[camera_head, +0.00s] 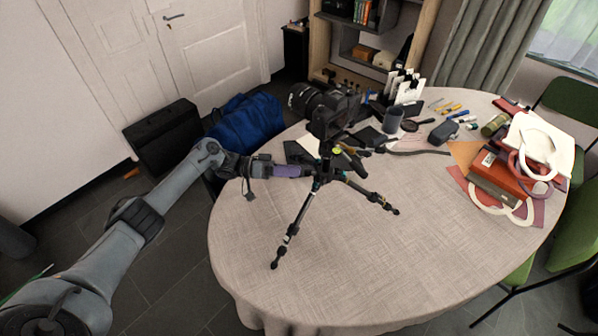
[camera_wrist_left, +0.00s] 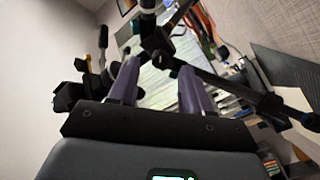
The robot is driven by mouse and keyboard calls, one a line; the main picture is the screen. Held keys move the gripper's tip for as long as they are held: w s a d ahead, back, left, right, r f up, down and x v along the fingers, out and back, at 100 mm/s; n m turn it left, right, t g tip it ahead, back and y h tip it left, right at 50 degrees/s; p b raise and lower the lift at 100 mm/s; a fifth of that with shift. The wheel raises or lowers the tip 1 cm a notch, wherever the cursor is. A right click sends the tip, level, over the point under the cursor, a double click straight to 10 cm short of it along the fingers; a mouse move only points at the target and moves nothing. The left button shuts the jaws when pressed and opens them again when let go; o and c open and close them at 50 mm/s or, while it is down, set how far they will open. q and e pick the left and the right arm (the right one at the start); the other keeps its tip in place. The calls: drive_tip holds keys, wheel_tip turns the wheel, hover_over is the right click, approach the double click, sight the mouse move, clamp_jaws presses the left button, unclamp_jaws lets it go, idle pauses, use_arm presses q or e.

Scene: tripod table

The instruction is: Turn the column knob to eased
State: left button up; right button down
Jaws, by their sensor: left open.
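A black tripod (camera_head: 290,230) stands on the table with its legs spread and a black camera (camera_head: 318,103) on top. My left gripper (camera_head: 308,171) reaches in from the left, close beside the tripod's centre below the camera. In the left wrist view, the purple fingers of my left gripper (camera_wrist_left: 159,68) are apart, with nothing clearly held between them. The tripod's dark hub (camera_wrist_left: 155,38) is just beyond the fingertips; I cannot tell whether they touch it. I cannot make out the column knob or its setting. My right gripper is not in view.
The round table (camera_head: 400,260) has a clear front. Red and white bags (camera_head: 540,145) are at the right. A blue bag (camera_head: 247,122) is beyond the table's left edge.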

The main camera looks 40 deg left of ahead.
use_arm(q)
drive_tip(key=b+v, duration=0.1)
drive_tip(key=v, duration=0.6)
drive_tip(key=shift+s+a, duration=0.25)
drive_tip(key=shift+a, duration=0.1)
drive_tip(key=shift+r, duration=0.1)
